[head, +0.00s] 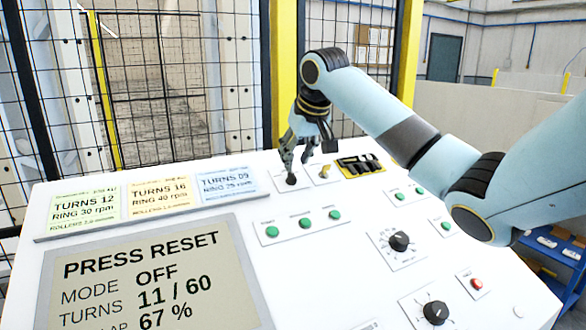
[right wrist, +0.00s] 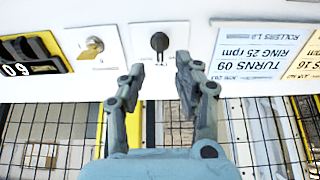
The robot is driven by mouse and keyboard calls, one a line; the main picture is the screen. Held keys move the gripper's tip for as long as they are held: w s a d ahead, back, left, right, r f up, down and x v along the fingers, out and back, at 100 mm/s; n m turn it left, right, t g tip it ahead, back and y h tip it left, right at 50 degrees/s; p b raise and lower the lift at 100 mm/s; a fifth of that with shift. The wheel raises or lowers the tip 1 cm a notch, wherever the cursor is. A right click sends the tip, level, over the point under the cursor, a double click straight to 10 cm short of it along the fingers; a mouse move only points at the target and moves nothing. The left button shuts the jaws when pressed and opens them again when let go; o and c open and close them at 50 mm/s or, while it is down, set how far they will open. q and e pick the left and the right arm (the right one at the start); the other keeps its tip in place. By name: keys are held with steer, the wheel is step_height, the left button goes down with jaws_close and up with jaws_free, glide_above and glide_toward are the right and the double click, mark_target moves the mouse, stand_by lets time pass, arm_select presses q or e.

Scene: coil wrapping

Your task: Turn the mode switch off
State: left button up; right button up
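The mode switch appears to be the black rotary knob (head: 291,180) on a white plate at the far edge of the sloped panel; its label is too small to read. The knob also shows in the right wrist view (right wrist: 160,42), its pointer roughly in line with the fingers. My right gripper (head: 297,158) is over the far edge, close to this knob. In the right wrist view the gripper (right wrist: 160,70) is open and empty, with the knob centred just beyond its fingertips. The screen (head: 150,280) reads PRESS RESET, MODE OFF, TURNS 11 / 60. My left gripper is not in view.
A brass key-like switch (head: 323,172) and a black and yellow counter (head: 360,165) sit right of the knob. Green buttons (head: 305,223), black dials (head: 399,241) and a red button (head: 477,283) lie nearer. Recipe cards (head: 161,200) are left. A mesh fence (head: 170,90) stands behind.

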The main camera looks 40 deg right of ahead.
steer(key=v, duration=0.7)
stand_by(0.4)
